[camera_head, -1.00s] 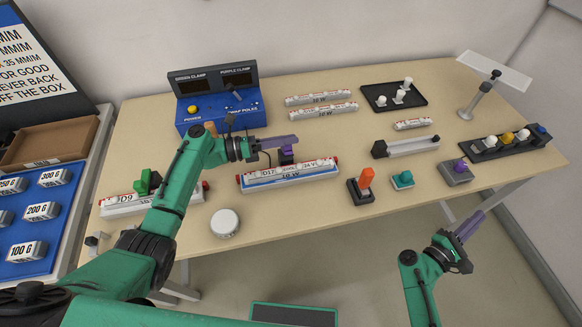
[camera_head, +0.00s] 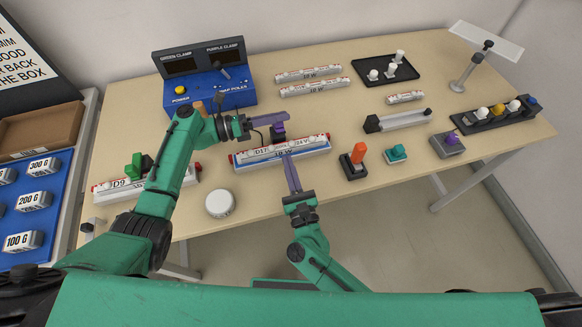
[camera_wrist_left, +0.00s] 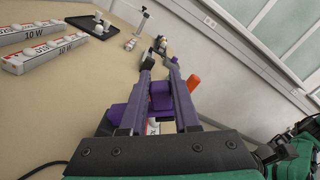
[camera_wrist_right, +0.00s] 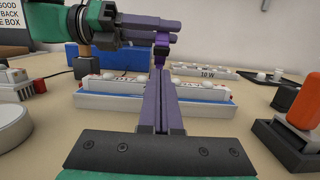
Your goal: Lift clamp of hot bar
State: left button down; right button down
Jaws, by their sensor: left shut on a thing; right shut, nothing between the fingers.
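A purple clamp (camera_head: 278,131) is at the bar, between the fingers of my left gripper (camera_head: 286,118) in the left wrist view (camera_wrist_left: 160,97). That gripper is shut on the clamp from the left.
A blue power box (camera_head: 205,92) with two dark displays stands behind left. A second bar with a green clamp (camera_head: 138,166) lies at left. A round white piece (camera_head: 220,204) is in front. An orange-handled switch (camera_head: 355,158) stands to the right. Two more bars (camera_head: 314,87) lie behind.

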aim_at(283, 146)
jog(key=x, duration=0.6)
